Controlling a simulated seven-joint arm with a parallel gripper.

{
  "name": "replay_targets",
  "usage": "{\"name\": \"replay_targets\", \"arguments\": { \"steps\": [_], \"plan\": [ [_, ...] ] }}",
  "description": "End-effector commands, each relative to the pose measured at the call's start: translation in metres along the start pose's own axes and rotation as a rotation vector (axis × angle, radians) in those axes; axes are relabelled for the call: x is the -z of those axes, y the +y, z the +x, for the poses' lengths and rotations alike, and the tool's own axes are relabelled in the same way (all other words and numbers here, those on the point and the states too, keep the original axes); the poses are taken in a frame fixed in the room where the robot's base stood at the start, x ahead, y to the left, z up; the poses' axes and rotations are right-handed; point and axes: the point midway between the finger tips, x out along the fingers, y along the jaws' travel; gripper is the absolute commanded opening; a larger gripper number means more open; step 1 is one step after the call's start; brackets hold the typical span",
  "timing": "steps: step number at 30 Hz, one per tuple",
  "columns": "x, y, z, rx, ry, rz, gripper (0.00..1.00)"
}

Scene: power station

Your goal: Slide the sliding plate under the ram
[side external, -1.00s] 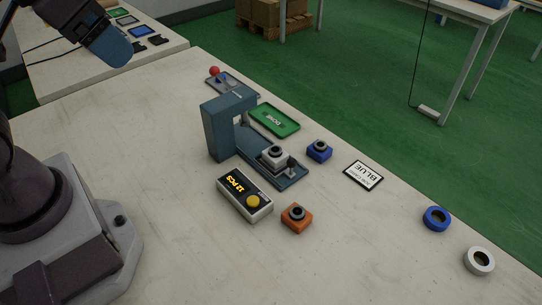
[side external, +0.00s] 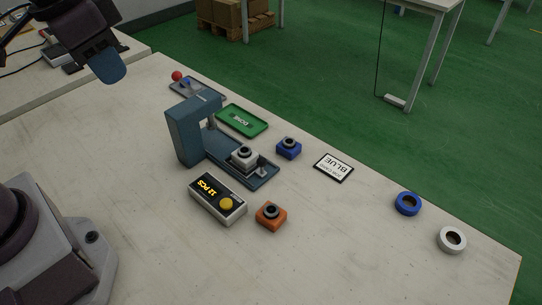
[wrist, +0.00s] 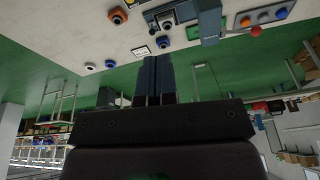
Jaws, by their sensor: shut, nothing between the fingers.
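The press (side external: 184,138) is a blue-grey C-shaped frame standing on the table. Its ram (side external: 211,120) hangs under the top arm and is partly hidden. The sliding plate (side external: 263,176) lies on the press base, out in front of the ram. A white block with a black ring (side external: 244,158) sits on the plate, with a small dark knob beside it. My gripper (side external: 112,74) is high at the upper left, well away from the press. In the wrist view its fingers (wrist: 153,78) are together and empty; the press (wrist: 209,20) shows beyond them.
A counter box (side external: 217,198) reading "12 PCS" and an orange block (side external: 271,215) stand in front of the press. A green tray (side external: 243,120), a blue block (side external: 289,148) and a "BLUE" card (side external: 334,167) lie behind. Blue (side external: 408,203) and white (side external: 452,240) rings lie right.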

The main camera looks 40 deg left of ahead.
Motion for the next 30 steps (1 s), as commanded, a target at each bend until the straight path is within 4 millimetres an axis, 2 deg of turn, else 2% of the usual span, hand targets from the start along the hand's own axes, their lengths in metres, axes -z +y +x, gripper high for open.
{"name": "replay_targets", "arguments": {
  "steps": [8, 15, 21, 30],
  "plan": [
    [0.061, 0.03, 0.041, 0.003, -0.159, 0.217, 0.0],
    [0.108, 0.064, 0.092, 0.008, -0.276, 0.442, 0.0],
    [0.138, 0.097, 0.145, 0.007, -0.365, 0.651, 0.0],
    [0.17, 0.141, 0.225, 0.005, -0.467, 0.991, 0.0]
  ]
}}
